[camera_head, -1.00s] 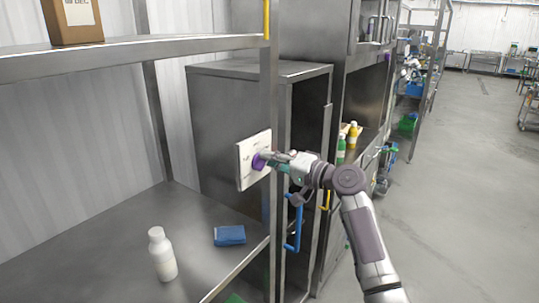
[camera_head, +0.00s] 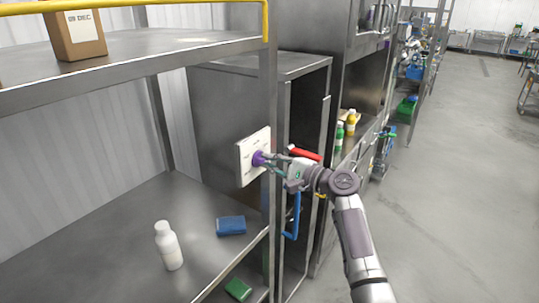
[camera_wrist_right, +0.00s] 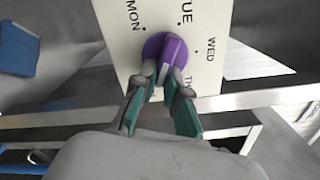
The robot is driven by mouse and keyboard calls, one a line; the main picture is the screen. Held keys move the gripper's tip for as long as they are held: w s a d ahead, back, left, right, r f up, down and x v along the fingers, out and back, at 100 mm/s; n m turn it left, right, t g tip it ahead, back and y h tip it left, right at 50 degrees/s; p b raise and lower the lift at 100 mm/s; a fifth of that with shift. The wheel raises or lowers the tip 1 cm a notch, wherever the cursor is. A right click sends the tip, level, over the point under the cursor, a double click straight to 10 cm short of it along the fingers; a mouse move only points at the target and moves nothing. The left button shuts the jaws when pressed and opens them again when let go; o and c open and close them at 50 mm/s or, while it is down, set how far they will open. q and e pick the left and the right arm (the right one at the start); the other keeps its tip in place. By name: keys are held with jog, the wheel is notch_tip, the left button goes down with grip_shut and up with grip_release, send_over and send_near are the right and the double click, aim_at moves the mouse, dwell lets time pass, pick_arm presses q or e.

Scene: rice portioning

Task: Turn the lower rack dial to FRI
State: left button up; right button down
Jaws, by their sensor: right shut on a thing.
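The lower rack dial is a purple knob (camera_head: 259,158) on a white plate (camera_head: 247,168) fixed at the rack's front post. In the right wrist view the plate (camera_wrist_right: 117,35) shows the labels MON, TUE, WED and part of one starting TH; FRI is not visible. The knob (camera_wrist_right: 160,46) has a raised ridge. My right gripper (camera_head: 268,161) is shut on this ridge, its fingers on either side in the wrist view (camera_wrist_right: 167,82). Which label the knob points to I cannot tell. My left gripper is not in view.
A white bottle (camera_head: 169,248) and a blue packet (camera_head: 231,225) are on the lower shelf. A brown box (camera_head: 78,38) stands on the upper shelf. A red handle (camera_head: 304,153) and a blue handle (camera_head: 297,215) are close to my right gripper. The floor (camera_head: 440,220) at right is clear.

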jog(key=shift+f+m, duration=0.1)
jog(key=shift+m, duration=0.5)
jog(key=shift+p, duration=0.3)
jog(key=c, duration=1.2)
grip_release()
jog(key=v, duration=1.2)
